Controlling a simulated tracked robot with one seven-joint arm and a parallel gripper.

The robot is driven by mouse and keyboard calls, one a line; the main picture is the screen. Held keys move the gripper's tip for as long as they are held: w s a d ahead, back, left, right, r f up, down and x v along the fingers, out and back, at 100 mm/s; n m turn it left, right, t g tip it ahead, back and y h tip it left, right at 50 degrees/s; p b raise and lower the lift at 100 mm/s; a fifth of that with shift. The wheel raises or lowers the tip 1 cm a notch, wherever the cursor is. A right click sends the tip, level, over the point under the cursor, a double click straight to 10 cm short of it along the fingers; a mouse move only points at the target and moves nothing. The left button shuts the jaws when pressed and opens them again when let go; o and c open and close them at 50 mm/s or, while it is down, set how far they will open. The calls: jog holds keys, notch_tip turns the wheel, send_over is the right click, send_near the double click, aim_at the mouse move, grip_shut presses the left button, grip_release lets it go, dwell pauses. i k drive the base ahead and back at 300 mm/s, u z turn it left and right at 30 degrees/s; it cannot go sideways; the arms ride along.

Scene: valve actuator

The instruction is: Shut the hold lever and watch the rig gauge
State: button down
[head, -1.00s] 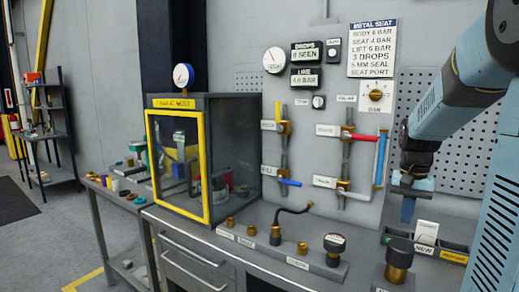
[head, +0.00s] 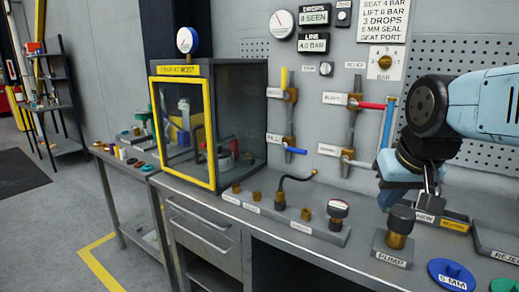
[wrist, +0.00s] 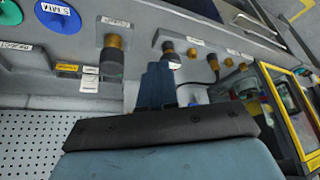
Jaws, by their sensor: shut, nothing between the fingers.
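Four levers sit on the wall panel in the head view: a yellow upright one (head: 284,77), a blue one (head: 295,151), a red one (head: 372,105) and a white one (head: 357,162). Their small tags are too blurred for me to tell surely which is the hold lever. A round gauge (head: 187,40) stands on the yellow-framed cabinet, and another gauge (head: 282,22) is on the wall; I cannot tell which is the rig gauge. My gripper (head: 428,205) is shut and empty, pointing down, right of the levers and apart from them. Its fingers also show in the wrist view (wrist: 158,85).
The yellow-framed cabinet (head: 214,130) stands at the bench's left. A fitting strip (head: 270,221) runs along the bench. A brass-based dark part (head: 398,226) stands by my gripper, with a blue disc (head: 452,274) to its right. A line display (head: 313,43) is on the wall.

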aim_at(285, 95)
jog(key=k, duration=0.45)
jog(key=u, duration=0.65)
jog(key=i, duration=0.95)
jog(key=u, duration=0.45)
